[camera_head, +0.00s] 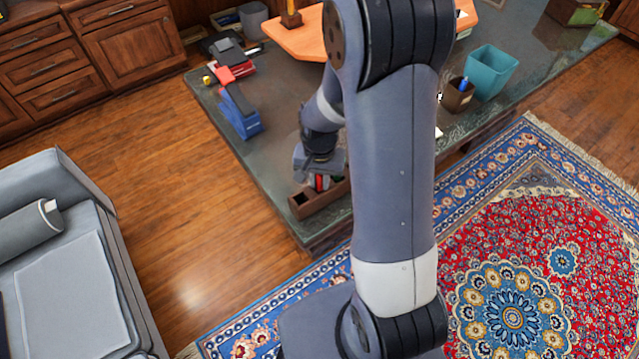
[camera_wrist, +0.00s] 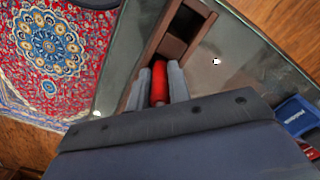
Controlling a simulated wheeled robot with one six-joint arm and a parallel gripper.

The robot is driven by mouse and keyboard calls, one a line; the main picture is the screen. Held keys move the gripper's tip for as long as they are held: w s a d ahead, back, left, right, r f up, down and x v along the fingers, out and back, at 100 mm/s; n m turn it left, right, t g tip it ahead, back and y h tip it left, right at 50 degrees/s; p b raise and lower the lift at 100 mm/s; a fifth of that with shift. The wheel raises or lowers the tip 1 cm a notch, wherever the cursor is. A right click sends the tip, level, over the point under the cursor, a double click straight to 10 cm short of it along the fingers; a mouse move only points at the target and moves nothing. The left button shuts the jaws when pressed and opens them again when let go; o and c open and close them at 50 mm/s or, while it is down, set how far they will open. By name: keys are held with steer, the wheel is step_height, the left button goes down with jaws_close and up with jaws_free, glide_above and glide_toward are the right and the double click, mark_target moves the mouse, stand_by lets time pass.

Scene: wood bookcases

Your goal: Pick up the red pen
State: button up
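The red pen (camera_wrist: 158,84) stands out between the two grey fingers of my gripper (camera_wrist: 158,90) in the wrist view, with a finger against each side of it. In the head view the red pen (camera_head: 320,183) is a small red patch at my gripper (camera_head: 318,178), just over a brown wooden organizer (camera_head: 326,204) at the desk's near corner. The organizer (camera_wrist: 174,44) also shows beyond the fingertips in the wrist view. The pen's far end and its clearance from the organizer cannot be told.
The dark desk (camera_head: 235,160) also holds a blue box (camera_head: 240,115), a red item (camera_head: 232,74), a brown pen cup (camera_head: 458,96) and a teal bin (camera_head: 490,72). My arm hides the desk's middle. A grey sofa (camera_head: 70,270) stands left; a patterned rug (camera_head: 540,240) lies right.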

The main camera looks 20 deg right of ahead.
jaws_close()
